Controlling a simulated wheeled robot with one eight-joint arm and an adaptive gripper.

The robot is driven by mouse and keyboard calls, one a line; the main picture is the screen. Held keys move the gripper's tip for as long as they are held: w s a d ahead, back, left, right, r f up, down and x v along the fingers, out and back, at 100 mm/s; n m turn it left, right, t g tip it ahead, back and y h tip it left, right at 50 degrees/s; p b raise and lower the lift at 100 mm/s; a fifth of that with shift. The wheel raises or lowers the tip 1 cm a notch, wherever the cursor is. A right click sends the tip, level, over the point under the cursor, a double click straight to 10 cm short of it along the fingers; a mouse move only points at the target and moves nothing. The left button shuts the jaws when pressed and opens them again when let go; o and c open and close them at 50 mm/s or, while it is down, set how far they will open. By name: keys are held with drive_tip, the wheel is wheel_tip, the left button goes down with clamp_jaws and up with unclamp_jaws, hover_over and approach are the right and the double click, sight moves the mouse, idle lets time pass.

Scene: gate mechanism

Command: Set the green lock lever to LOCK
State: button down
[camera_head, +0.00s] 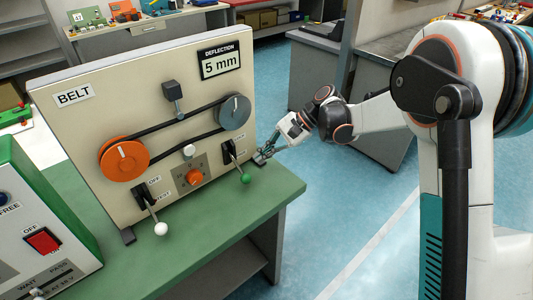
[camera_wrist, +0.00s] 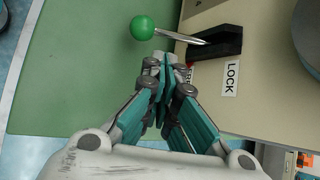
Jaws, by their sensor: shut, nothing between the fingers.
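The green lock lever has a green ball knob (camera_head: 246,179) on a metal rod, coming from a black mount (camera_head: 229,150) at the panel's lower right. In the head view it slants down. In the wrist view the green knob (camera_wrist: 142,28) points left, away from the LOCK label (camera_wrist: 231,78) beside the black mount (camera_wrist: 217,42). A red-marked label (camera_wrist: 189,73) is partly hidden by my fingers. My gripper (camera_head: 263,156) is shut and empty, at the panel's right edge beside the lever. In the wrist view its fingertips (camera_wrist: 160,62) lie just below the rod; contact cannot be told.
The beige panel (camera_head: 75,130) stands on a green-topped bench (camera_head: 205,238). A white-knobbed lever (camera_head: 161,229) and an orange knob (camera_head: 194,176) are left of the green lever. A belt runs between the orange pulley (camera_head: 124,159) and grey pulley (camera_head: 234,111). Floor right of the bench is open.

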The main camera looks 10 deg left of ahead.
sight(240, 169)
drive_tip(key=b+x, duration=0.2)
drive_tip(key=x, duration=0.4)
drive_tip(key=shift+a+f, duration=0.25)
drive_tip(key=shift+s, duration=0.1)
